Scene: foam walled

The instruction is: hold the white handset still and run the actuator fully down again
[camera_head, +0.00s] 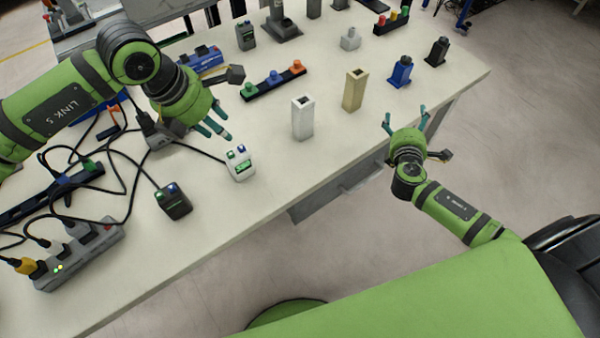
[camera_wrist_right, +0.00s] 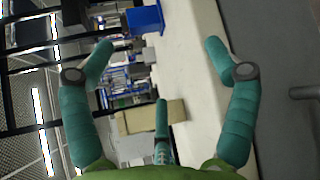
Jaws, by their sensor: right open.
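The white handset (camera_head: 240,163) stands near the table's front edge, with a blue and a green button on top and a dark cable. My left gripper (camera_head: 214,131) is just behind and above it, fingers spread and pointing down toward it; no contact is clear. My right gripper (camera_head: 405,116) is open and empty, beyond the front edge to the right. A white column (camera_head: 302,120) and a tan column (camera_head: 354,91), each with a dark top opening, stand upright between the grippers. Which thing is the actuator I cannot tell. The tan column also shows in the right wrist view (camera_wrist_right: 150,117).
A black handset (camera_head: 174,202) and a grey power strip (camera_head: 80,255) with cables lie at the left. A button bar (camera_head: 273,82) lies behind the white column. A blue block (camera_head: 400,72) and a black one (camera_head: 437,52) stand at the right. The front right tabletop is clear.

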